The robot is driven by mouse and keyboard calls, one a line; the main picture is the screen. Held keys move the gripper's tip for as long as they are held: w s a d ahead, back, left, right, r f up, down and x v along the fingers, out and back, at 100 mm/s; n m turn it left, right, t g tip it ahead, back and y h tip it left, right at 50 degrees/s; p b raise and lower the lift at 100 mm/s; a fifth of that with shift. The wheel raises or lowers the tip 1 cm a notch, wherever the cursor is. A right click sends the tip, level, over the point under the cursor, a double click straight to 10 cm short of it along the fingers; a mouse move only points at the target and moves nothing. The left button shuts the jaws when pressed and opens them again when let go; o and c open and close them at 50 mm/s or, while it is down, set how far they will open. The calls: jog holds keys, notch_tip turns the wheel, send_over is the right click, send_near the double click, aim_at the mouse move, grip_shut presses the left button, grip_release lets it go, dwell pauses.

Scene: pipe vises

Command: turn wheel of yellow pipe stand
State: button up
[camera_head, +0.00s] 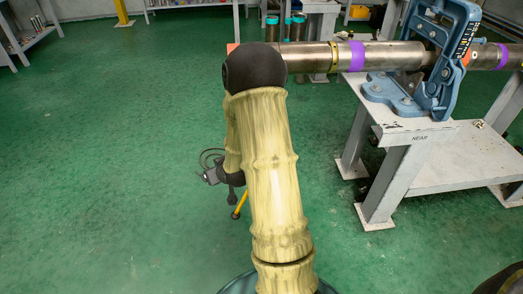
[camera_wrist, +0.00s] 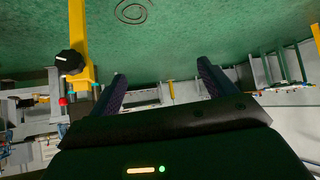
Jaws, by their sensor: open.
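In the wrist view, a yellow post (camera_wrist: 80,38) stands at the upper left, with a dark knob or handwheel (camera_wrist: 69,62) against it. The post appears to be part of the yellow pipe stand. My gripper (camera_wrist: 160,70) is open, with two dark fingers wide apart and nothing between them. The knob lies to the left of the left finger, apart from it in the picture. In the head view, a short yellow leg (camera_head: 241,204) shows just left of my arm.
A metal pipe (camera_head: 310,55) with purple bands runs through a blue vise (camera_head: 435,75) on a grey table (camera_head: 395,128) at the right. A thin dark ring (camera_wrist: 131,12) lies against the green floor in the wrist view. Open floor (camera_head: 90,170) spreads to the left.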

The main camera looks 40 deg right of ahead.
jog(key=s+d+f+m+t+h+b, duration=0.1)
jog(key=s+d+f+m+t+h, duration=0.1)
jog(key=d+f, duration=0.4)
jog(key=s+d+f+m+t+h+b, duration=0.2)
jog(key=d+f+m+h, duration=0.3)
jog(key=d, duration=0.5)
jog(key=shift+d+f+t+h, duration=0.4)
jog(key=shift+f+t+h, duration=0.3)
jog(key=shift+t+h, duration=0.15)
jog(key=shift+s+d, duration=0.1)
jog(key=b+x, duration=0.4)
jog(key=x, duration=1.3)
jog(key=shift+w, duration=0.25)
jog(key=shift+r, duration=0.1)
jog(key=shift+m, duration=0.3)
jog(key=c, duration=1)
